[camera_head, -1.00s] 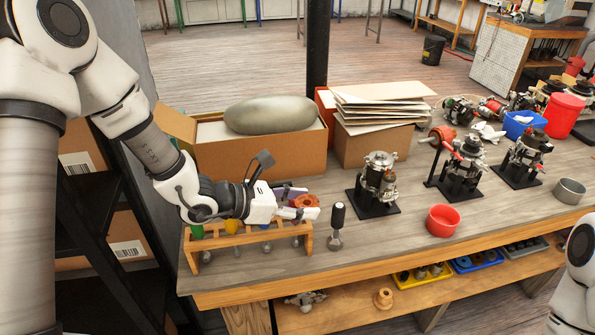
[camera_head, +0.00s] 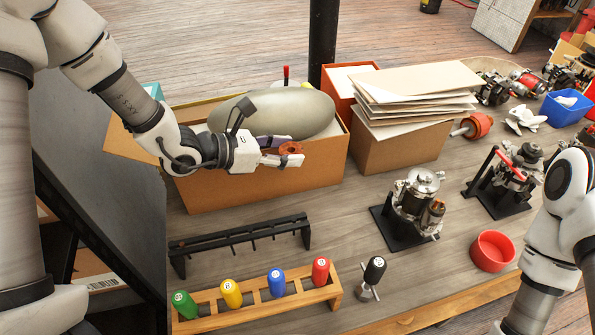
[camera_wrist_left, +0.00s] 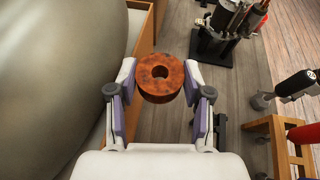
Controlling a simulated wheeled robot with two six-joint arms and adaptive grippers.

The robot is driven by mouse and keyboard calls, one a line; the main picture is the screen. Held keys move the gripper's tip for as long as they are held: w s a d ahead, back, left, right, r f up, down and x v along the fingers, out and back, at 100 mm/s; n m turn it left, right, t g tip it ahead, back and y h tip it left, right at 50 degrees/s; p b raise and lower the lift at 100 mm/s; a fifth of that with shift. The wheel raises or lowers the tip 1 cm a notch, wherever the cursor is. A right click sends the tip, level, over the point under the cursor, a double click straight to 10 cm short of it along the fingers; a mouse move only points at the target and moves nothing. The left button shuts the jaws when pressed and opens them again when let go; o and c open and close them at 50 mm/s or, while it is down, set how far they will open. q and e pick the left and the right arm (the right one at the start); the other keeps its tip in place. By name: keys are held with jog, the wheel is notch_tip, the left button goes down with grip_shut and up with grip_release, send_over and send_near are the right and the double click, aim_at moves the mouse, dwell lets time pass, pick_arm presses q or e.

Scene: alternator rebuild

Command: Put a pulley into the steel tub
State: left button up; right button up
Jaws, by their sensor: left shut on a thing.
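The steel tub does not show in either view now. My right arm shows at the right edge, but its gripper is out of view.
The cardboard box (camera_head: 222,190) holds a large grey ovoid (camera_head: 290,112). Nearby are a black rack (camera_head: 240,238), a wooden rack (camera_head: 205,322) with coloured handles, a black-handled tool (camera_head: 375,270), a red bowl (camera_head: 492,251) and an alternator (camera_head: 415,200) on a stand.

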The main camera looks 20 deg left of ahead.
pick_arm(q)
jog(key=shift+s+d+f, duration=0.25)
jog(key=shift+s+f, duration=0.1)
jog(key=shift+f, duration=0.3)
jog(key=shift+s+d+f, duration=0.25)
jog(key=shift+s+f, duration=0.05)
jog(key=shift+f, duration=0.3)
jog(key=p, duration=0.1)
send_over(289, 212)
notch_tip(289, 212, down, 10)
jog(key=shift+a+r, duration=0.1)
jog(key=shift+r, duration=0.1)
jog(key=shift+f, duration=0.35)
notch_tip(289, 212, down, 5)
jog(key=shift+w+r, duration=0.1)
jog(key=shift+r, duration=0.1)
jog(key=shift+f, duration=0.2)
jog(key=o, duration=1)
jog(key=shift+r, duration=0.1)
